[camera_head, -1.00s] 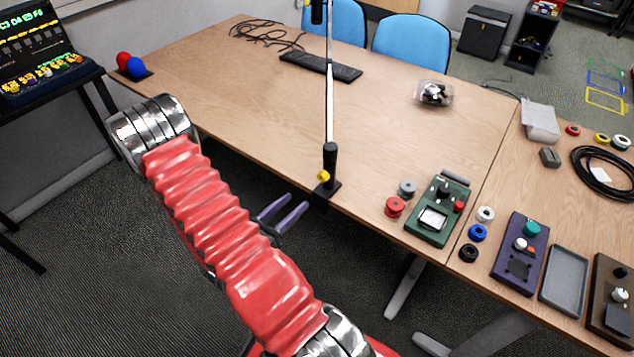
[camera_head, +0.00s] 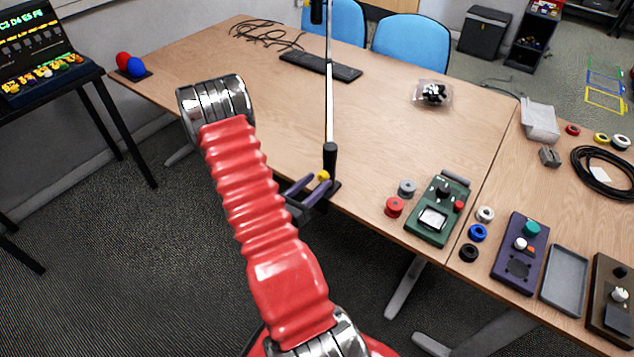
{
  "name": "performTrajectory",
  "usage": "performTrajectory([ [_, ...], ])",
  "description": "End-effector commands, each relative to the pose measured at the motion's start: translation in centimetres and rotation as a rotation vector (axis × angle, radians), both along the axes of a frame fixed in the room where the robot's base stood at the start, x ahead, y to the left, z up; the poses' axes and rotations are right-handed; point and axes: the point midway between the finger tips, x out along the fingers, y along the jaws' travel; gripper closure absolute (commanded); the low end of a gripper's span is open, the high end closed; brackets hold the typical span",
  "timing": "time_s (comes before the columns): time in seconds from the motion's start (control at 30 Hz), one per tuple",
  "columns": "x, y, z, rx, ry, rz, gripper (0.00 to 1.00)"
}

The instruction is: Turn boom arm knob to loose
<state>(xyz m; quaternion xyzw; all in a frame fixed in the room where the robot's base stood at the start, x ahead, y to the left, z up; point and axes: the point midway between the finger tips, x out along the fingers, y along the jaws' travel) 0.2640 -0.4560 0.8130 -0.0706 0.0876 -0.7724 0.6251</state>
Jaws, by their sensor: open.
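The boom arm (camera_head: 329,100) stands upright, clamped at the front edge of the wooden table. Its yellow knob (camera_head: 323,176) sits low on the black base of the pole. My gripper (camera_head: 314,186) has purple fingers and is open, at the table's front edge by the knob. In the picture the knob shows at the fingertips, between or just beyond them. I cannot tell whether they touch it.
A green box (camera_head: 437,212) and red spool (camera_head: 394,207) lie right of the boom arm. A black keyboard (camera_head: 320,66) lies behind it. Red and blue balls (camera_head: 135,66) sit at the table's left end. The table (camera_head: 240,100) left of the pole is mostly clear.

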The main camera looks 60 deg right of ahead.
Motion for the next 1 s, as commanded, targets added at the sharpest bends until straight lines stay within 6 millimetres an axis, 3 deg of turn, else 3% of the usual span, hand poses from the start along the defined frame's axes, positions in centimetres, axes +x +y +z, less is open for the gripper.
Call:
performTrajectory([
  [0.2,-0.26,-1.29,0.01,-0.001,-0.001,0.0,0.56],
  [0.5,-0.27,-1.37,0.0,-0.001,-0.001,0.001,0.56],
  [1.0,-0.24,-1.36,0.0,0.0,-0.001,0.002,0.91],
])
